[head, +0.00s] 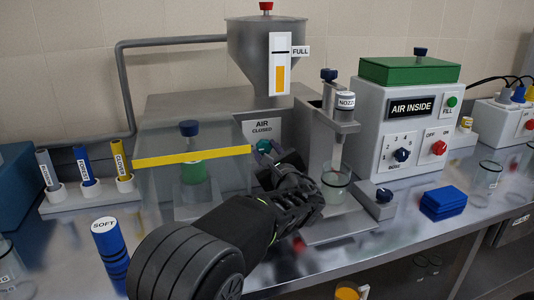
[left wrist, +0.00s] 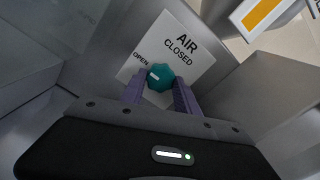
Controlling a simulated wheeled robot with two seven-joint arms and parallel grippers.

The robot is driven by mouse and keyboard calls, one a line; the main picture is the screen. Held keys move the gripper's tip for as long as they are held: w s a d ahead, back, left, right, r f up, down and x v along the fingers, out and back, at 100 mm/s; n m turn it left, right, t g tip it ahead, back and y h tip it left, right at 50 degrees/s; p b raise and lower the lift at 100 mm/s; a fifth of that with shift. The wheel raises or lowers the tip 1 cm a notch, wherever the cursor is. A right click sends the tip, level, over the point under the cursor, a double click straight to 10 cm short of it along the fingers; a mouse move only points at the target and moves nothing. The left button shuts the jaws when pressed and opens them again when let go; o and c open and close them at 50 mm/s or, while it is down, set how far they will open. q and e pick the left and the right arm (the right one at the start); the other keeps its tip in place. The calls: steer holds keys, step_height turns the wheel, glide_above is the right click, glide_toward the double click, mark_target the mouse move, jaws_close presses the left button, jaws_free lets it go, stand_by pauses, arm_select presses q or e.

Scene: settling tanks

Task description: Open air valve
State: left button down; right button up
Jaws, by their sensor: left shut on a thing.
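A pale mark on the knob points to the left, toward the side of OPEN. My left gripper (left wrist: 160,92) is shut on the knob, with one purple finger on each side of it. In the head view the teal knob (head: 264,145) shows just above my left gripper (head: 277,166), which hides part of it. The plate (head: 262,128) shows behind it. My right gripper is in neither view.
A clear guard with a yellow edge (head: 190,157) stands left of the valve. A nozzle (head: 345,101) over a glass beaker (head: 335,182) stands close on the right. The AIR INSIDE box (head: 411,107) and blue blocks (head: 443,202) are farther right. A SOFT cylinder (head: 108,240) stands at front left.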

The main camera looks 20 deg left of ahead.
arm_select(q)
steer(key=c, duration=0.9)
jaws_free()
steer(key=v, duration=0.7)
steer(key=shift+s+d, duration=0.25)
steer(key=shift+s, duration=0.1)
